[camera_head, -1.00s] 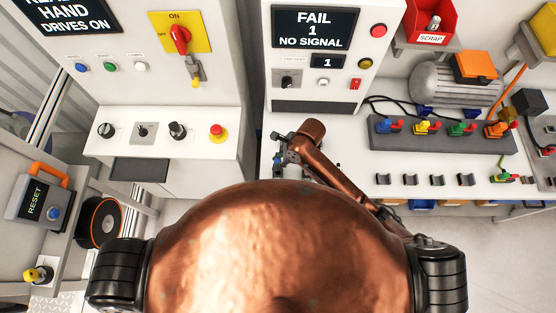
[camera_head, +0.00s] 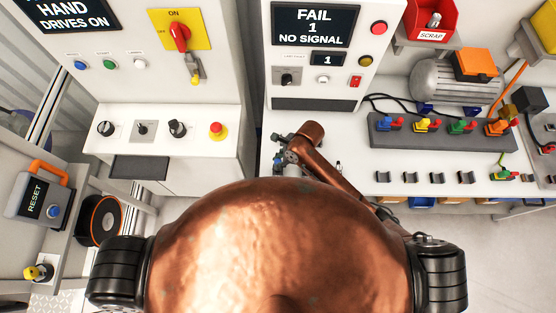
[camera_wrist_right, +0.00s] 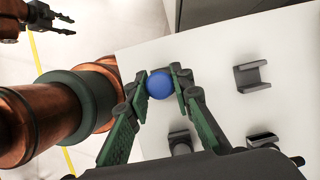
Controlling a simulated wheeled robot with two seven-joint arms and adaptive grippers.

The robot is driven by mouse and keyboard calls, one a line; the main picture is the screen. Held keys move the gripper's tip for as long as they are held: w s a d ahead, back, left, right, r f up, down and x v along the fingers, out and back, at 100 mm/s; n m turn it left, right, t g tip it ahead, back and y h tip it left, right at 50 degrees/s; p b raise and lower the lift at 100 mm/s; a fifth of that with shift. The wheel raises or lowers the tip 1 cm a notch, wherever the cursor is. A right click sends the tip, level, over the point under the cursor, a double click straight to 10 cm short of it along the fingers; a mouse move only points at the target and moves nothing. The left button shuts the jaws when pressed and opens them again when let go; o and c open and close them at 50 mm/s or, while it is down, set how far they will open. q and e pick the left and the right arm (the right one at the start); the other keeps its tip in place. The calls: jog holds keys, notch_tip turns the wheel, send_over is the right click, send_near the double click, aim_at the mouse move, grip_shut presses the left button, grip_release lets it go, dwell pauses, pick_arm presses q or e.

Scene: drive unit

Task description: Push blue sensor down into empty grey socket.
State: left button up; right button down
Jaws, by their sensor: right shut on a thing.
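The blue sensor (camera_wrist_right: 160,86) shows in the right wrist view as a round blue top between my right fingertips. My right gripper (camera_wrist_right: 159,74) is shut on it, above the white bench top. Its lower part and whatever lies under it are hidden. Grey U-shaped sockets (camera_wrist_right: 252,76) stand on the bench to the right of the sensor and appear empty. In the head view, my copper arm mostly hides the right gripper. My left gripper (camera_wrist_right: 64,24) shows at the top left of the right wrist view, open and empty, away from the bench.
A row of small grey holders (camera_head: 410,178) runs along the bench front. Behind it, a grey block (camera_head: 445,140) carries blue, yellow, green and orange parts. A motor (camera_head: 450,83) and a red scrap bin (camera_head: 430,22) stand farther back. The tester screen (camera_head: 311,27) reads FAIL 1 NO SIGNAL.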

jog(key=shift+f, duration=0.3)
dwell(0.5)
jog(key=shift+r+p, duration=0.1)
jog(key=shift+p, duration=0.7)
dwell(0.4)
jog(key=shift+p, duration=0.95)
jog(key=shift+f, duration=0.25)
jog(key=shift+f, duration=1.6)
